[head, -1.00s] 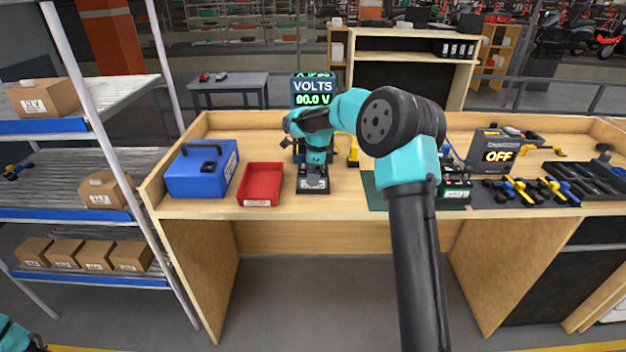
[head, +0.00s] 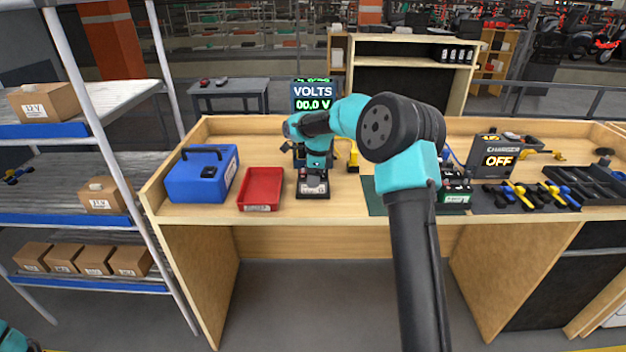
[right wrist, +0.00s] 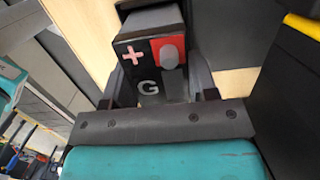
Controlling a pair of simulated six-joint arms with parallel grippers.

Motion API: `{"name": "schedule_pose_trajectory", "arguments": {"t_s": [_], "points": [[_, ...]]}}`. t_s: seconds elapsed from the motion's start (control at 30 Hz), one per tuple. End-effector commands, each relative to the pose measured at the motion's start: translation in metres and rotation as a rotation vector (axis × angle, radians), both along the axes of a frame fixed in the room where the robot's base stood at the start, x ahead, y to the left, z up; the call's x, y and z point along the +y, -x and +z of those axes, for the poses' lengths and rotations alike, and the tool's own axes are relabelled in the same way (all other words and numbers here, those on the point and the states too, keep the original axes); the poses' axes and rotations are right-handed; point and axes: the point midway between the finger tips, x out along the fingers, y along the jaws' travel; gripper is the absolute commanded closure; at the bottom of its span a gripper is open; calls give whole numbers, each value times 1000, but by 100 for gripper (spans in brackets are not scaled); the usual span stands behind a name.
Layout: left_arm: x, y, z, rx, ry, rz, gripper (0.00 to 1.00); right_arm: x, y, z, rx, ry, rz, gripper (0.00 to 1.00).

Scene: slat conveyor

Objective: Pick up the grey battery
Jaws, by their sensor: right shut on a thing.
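The grey battery (right wrist: 150,62) shows in the right wrist view as a dark-edged block with a red patch, a plus sign, a grey round terminal and a letter G. My right gripper (right wrist: 165,92) is shut on it, one finger on each side. In the head view my right gripper (head: 315,172) points down at the battery (head: 313,186), low over the bench in front of the volts display (head: 313,97). My arm partly covers the display stand. I cannot tell whether the battery touches what is under it. My left gripper is not in view.
A red tray (head: 261,203) and a blue case (head: 200,181) lie left of the battery. To the right are a green-marked battery (head: 455,192), a charger reading OFF (head: 497,155), several clamps and a black rack (head: 580,190). A shelf with boxes (head: 95,262) stands at left.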

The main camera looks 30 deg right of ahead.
Motion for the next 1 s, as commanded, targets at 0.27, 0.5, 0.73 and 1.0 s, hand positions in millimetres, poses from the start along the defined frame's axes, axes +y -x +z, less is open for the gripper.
{"name": "schedule_pose_trajectory", "arguments": {"t_s": [0.27,0.5,0.73,1.0], "points": [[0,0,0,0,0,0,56,0,-1,22,-2,0,1,78],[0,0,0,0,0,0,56,5,8,35,0,0,0,78],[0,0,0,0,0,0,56,19,31,38,-1,1,2,78],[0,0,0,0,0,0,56,49,80,44,-1,1,2,78]]}}
